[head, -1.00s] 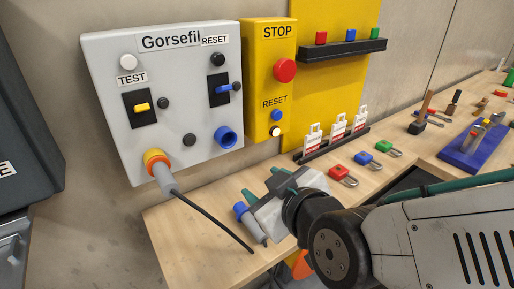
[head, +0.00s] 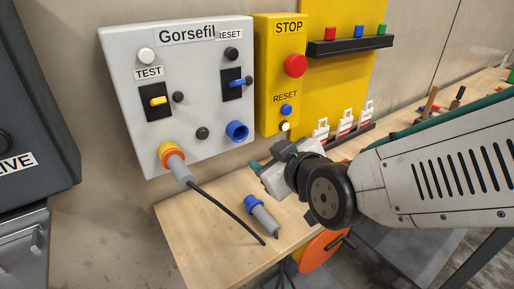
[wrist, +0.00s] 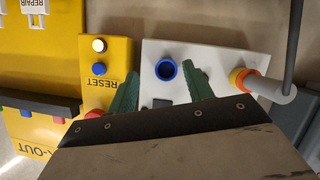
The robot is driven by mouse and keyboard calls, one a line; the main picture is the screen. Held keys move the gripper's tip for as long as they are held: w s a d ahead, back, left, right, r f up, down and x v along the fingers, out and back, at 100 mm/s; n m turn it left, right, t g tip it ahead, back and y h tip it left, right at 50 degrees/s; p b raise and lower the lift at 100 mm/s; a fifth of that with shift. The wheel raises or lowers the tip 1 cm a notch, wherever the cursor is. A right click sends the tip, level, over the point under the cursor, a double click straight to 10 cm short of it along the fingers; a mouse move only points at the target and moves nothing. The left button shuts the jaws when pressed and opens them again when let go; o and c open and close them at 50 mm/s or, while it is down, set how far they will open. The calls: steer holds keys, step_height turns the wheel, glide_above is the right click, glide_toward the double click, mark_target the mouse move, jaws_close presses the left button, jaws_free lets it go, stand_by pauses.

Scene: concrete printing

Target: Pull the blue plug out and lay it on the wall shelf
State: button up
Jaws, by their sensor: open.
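The blue plug (head: 262,215), with a blue collar and grey body, lies on its side on the wooden wall shelf (head: 190,215), out of any socket. The blue socket (head: 237,131) at the lower right of the grey panel is empty; it also shows in the wrist view (wrist: 166,70). My gripper (head: 268,163) is above the shelf, behind the plug and apart from it. In the wrist view its green fingers (wrist: 160,92) are spread with nothing between them, and the socket appears beyond them. The wrist view does not show the plug.
An orange-collared plug (head: 174,160) sits in the grey panel (head: 190,100), its black cable hanging across the shelf beside the blue plug. A yellow stop box (head: 281,75) is right of the panel. White tags (head: 345,122) stand behind my arm. An orange reel (head: 322,250) is below the shelf.

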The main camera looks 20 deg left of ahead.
steer(key=w+a, duration=0.3)
steer(key=a, duration=0.2)
steer(key=shift+w, duration=0.4)
steer(key=shift+r, duration=0.15)
steer(key=v, duration=0.7)
steer(key=s+d+f+m+g+h, duration=0.2)
steer(key=s+d+f+g+h, duration=0.2)
steer(key=s+d+f+g, duration=0.25)
steer(key=s+d+r+m+h, duration=0.1)
steer(key=s+d+m, duration=0.2)
steer(key=d, duration=0.7)
steer(key=s+d+r+m+g+h, duration=0.1)
steer(key=s+d+r+m+h, duration=0.1)
steer(key=d, duration=0.8)
steer(key=s+d+r+m+g+h, duration=0.1)
steer(key=d+m, duration=0.4)
steer(key=d, duration=0.5)
steer(key=s+h, duration=0.1)
steer(key=s, duration=0.1)
steer(key=shift+s+d+r, duration=0.15)
steer(key=shift+s+r, duration=0.1)
steer(key=shift+s, duration=0.05)
